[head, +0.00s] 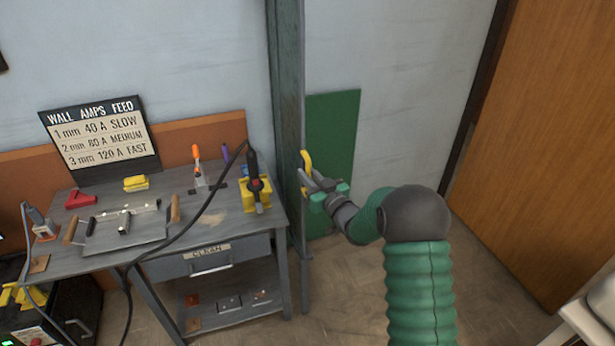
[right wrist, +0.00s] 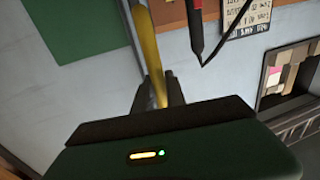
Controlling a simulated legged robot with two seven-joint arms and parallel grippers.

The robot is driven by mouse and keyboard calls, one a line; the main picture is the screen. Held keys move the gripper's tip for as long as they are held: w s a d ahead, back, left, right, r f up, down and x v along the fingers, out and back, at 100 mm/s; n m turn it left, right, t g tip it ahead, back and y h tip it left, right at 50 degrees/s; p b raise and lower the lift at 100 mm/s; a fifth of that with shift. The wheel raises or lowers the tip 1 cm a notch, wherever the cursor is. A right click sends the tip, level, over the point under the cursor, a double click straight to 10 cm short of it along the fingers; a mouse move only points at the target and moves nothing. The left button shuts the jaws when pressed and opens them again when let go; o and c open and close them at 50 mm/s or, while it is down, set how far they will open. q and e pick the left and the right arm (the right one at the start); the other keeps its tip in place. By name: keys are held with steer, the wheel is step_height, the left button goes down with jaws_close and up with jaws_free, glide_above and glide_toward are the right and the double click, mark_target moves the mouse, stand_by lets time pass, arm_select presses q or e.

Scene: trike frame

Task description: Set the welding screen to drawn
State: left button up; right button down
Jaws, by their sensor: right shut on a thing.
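A tall, narrow dark green upright (head: 287,110), which looks like the welding screen seen edge-on, stands just right of the workbench. A yellow handle (head: 306,160) is at its right edge. My right gripper (head: 318,184) is shut on this handle. In the right wrist view the yellow handle (right wrist: 150,55) runs up from between the fingers (right wrist: 160,98), whose tips are partly hidden by the gripper body. My left gripper is not in view.
A grey workbench (head: 225,228) with tools, a cable and a tray stands at left. A flat green panel (head: 335,150) is on the wall behind my gripper. A wooden door (head: 545,130) is at right. The floor (head: 490,270) between is clear.

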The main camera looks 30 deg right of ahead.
steer(key=shift+s+d+f, duration=0.1)
steer(key=shift+s+f, duration=0.1)
steer(key=shift+f, duration=0.15)
steer(key=c, duration=1.6)
jaws_free()
steer(key=shift+s+r, duration=0.1)
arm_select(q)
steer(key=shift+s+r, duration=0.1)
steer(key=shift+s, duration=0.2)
arm_select(e)
steer(key=shift+o, duration=1.2)
steer(key=shift+s+r, duration=0.1)
steer(key=shift+r, duration=0.1)
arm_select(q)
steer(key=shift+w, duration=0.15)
arm_select(e)
steer(key=shift+f, duration=0.1)
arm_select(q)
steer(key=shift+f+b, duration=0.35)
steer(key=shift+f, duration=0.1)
arm_select(e)
steer(key=s, duration=1.6)
steer(key=shift+s+a, duration=0.35)
steer(key=shift+a, duration=0.05)
